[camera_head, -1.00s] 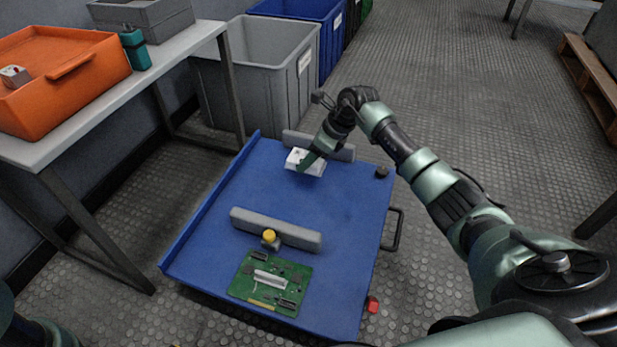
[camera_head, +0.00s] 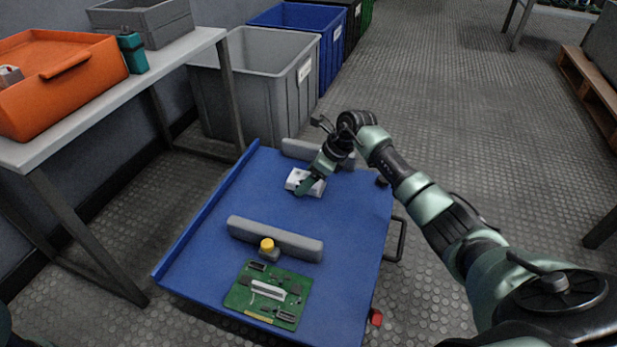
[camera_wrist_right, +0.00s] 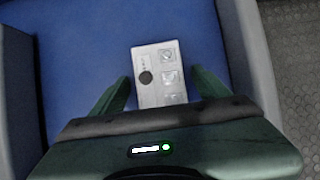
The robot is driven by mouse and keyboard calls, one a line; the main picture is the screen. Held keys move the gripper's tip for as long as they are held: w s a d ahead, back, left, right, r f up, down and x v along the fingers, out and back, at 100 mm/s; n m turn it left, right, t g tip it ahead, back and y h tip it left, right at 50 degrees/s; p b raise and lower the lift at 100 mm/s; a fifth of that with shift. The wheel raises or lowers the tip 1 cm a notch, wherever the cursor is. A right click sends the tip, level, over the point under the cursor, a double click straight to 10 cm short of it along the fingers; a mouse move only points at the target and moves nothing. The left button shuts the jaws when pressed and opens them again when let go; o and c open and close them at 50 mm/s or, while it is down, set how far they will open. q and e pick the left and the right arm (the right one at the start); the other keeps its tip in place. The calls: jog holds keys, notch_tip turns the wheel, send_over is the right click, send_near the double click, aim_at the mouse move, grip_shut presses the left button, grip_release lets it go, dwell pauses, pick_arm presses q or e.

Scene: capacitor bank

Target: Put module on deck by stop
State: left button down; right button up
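The module is a small white box (camera_head: 302,182) with square sockets and a dark round spot on its top, which the right wrist view also shows (camera_wrist_right: 147,93). It appears to lie on the blue deck (camera_head: 215,215), a little in front of the far grey stop (camera_head: 297,149). My right gripper (camera_head: 310,186) is over it, pointing down. In the right wrist view its fingers (camera_wrist_right: 160,75) stand apart on either side of the module, with a visible gap at each side. My left gripper is out of view.
A near grey stop bar (camera_head: 275,240), a yellow-topped knob (camera_head: 267,245) and a green circuit board (camera_head: 268,294) are on the deck's front part. A table with an orange bin (camera_head: 65,85) stands left. Grey (camera_head: 260,95) and blue bins stand behind.

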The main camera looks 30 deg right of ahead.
jog(key=p+v, duration=0.7)
jog(key=v, duration=0.5)
